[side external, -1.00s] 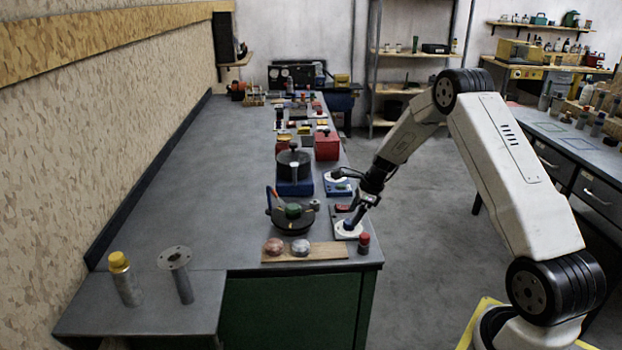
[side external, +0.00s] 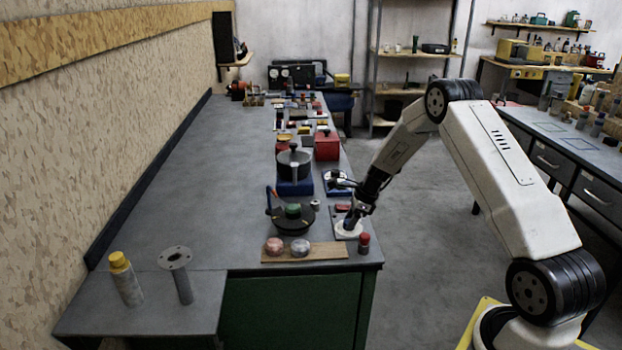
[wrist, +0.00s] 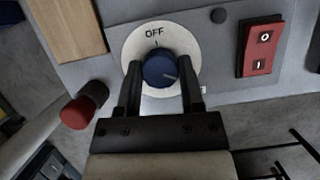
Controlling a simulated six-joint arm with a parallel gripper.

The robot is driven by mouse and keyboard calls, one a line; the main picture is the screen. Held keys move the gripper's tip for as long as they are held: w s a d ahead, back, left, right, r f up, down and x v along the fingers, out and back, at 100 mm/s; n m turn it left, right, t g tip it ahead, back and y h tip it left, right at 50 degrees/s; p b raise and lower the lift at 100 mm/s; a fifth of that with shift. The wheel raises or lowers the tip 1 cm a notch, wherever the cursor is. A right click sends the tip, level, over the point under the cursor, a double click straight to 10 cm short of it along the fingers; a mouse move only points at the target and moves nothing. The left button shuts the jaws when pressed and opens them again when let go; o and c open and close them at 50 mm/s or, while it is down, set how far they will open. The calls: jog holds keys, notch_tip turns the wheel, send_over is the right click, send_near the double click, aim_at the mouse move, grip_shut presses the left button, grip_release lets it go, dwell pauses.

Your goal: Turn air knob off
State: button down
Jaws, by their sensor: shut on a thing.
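A blue round knob (wrist: 160,68) sits on a white dial disc (wrist: 132,45) marked OFF in the wrist view. Its pale pointer line aims to the right and slightly down, away from the OFF mark at the top. My gripper (wrist: 162,84) is shut on the knob, one dark finger on each side. In the side view my gripper (side external: 351,221) is low over the white disc (side external: 347,233) near the bench's front right corner. The knob is mostly hidden there by the fingers.
A red rocker switch (wrist: 262,50) is right of the dial in the wrist view. A red-topped post (wrist: 81,108) stands to the left, beside a wooden board (wrist: 68,28). A black round pan-like object (side external: 291,223) lies left of my gripper on the bench (side external: 205,190).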

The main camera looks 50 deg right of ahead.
jog(key=shift+n, duration=0.4)
jog(key=n+g, duration=0.1)
jog(key=n, duration=0.1)
jog(key=n+g+y, duration=0.1)
jog(key=n, duration=0.2)
jog(key=shift+w+d, duration=0.1)
jog(key=n+g, duration=0.1)
jog(key=n, duration=0.2)
jog(key=n+g, duration=0.1)
jog(key=n, duration=0.2)
jog(key=shift+w+n, duration=0.1)
jog(key=shift+n, duration=0.2)
jog(key=n+g, duration=0.2)
jog(key=n, duration=0.3)
jog(key=shift+w, duration=0.1)
jog(key=n+h, duration=0.1)
jog(key=n, duration=0.2)
jog(key=n+g+h, duration=0.1)
jog(key=n, duration=0.2)
jog(key=shift+n+g+h, duration=0.3)
jog(key=shift+c, duration=1.1)
grip_release()
